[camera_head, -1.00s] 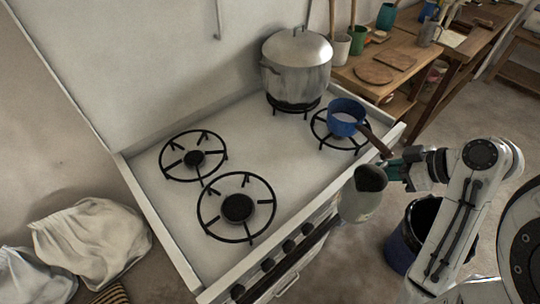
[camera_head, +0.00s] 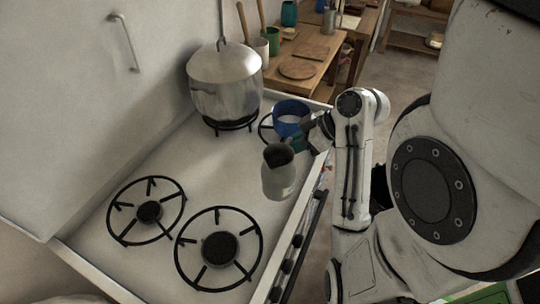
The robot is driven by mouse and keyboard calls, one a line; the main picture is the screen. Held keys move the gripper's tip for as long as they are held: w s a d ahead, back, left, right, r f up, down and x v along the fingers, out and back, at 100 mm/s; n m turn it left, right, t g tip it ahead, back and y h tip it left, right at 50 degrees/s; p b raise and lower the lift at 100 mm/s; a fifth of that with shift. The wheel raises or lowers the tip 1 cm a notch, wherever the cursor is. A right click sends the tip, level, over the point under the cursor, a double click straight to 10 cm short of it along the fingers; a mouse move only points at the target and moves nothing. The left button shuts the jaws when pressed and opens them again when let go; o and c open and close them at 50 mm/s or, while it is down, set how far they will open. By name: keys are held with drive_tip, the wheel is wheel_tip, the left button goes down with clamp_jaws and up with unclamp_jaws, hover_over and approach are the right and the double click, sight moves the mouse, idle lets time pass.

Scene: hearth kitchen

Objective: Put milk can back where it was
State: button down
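The milk can (camera_head: 279,180) is a pale grey can with a dark open mouth, slightly tilted. It appears held up over the front right part of the stove top (camera_head: 205,165), near the stove's edge. My gripper (camera_head: 297,146) is at the can's upper right side and is shut on it. The fingertips are mostly hidden behind the can's rim. The arm reaches in from the right, and the blue saucepan (camera_head: 291,108) is just behind the gripper.
A large lidded metal pot (camera_head: 225,85) stands on the back burner. The two near burners, left (camera_head: 147,211) and right (camera_head: 220,248), are bare. A wooden table (camera_head: 318,70) with cups and round boards stands beyond the stove.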

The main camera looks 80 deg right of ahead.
drive_tip(key=shift+w+d+f+p, duration=0.2)
drive_tip(key=shift+w+d+f, duration=0.9)
drive_tip(key=shift+f, duration=0.75)
drive_tip(key=shift+w+d+f+p, duration=0.25)
drive_tip(key=shift+w+d+f, duration=0.9)
drive_tip(key=shift+f, duration=0.75)
drive_tip(key=shift+w+d+f+p, duration=0.2)
drive_tip(key=shift+w+d+f, duration=0.9)
drive_tip(key=shift+f, duration=0.75)
drive_tip(key=c, duration=1.1)
unclamp_jaws()
drive_tip(key=shift+s+d, duration=0.15)
drive_tip(key=v, duration=1.2)
